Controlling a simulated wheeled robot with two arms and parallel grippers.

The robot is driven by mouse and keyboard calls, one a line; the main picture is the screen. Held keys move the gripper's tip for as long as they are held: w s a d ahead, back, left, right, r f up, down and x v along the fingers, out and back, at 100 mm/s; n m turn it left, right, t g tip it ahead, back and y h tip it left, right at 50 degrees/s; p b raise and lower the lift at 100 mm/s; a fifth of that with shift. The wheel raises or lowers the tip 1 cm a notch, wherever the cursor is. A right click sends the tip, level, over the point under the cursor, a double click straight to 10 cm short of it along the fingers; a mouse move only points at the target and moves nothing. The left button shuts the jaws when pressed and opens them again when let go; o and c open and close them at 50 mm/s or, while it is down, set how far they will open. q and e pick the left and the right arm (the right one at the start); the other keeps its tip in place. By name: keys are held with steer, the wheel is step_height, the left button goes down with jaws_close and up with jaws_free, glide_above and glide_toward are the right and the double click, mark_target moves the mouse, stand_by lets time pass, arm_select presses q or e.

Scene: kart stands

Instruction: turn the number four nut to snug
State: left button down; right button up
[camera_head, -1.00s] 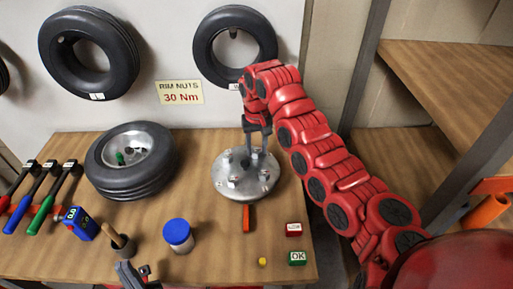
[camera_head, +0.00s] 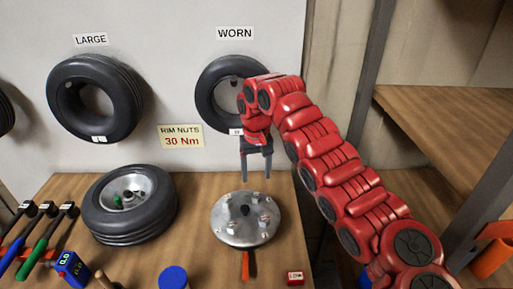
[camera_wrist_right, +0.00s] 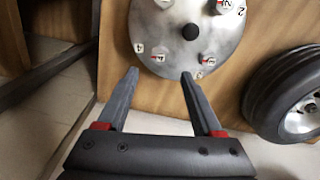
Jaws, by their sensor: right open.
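A round metal rim plate (camera_head: 228,232) with several nuts and a dark centre knob lies on the wooden bench. In the right wrist view, the nut by the printed 4 (camera_wrist_right: 158,55) sits on the plate near its lower left edge, with a red mark on its top. My right gripper (camera_head: 256,178) is open and empty, with its fingers pointing down above the far side of the plate. In the right wrist view its fingertips (camera_wrist_right: 160,74) lie apart just below the number four nut and do not hold it. My left gripper is not in view.
A tyre on a rim (camera_head: 112,232) lies left of the plate. Several coloured-handled tools (camera_head: 38,240) and a blue gauge (camera_head: 71,266) are at the left. A blue-lidded jar (camera_head: 173,278), an orange handle (camera_head: 248,265) and a red LOW block (camera_head: 295,278) are at the front.

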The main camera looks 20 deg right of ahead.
step_height(320, 180, up, 9)
steer(key=p, duration=0.6)
steer(key=shift+r, duration=0.15)
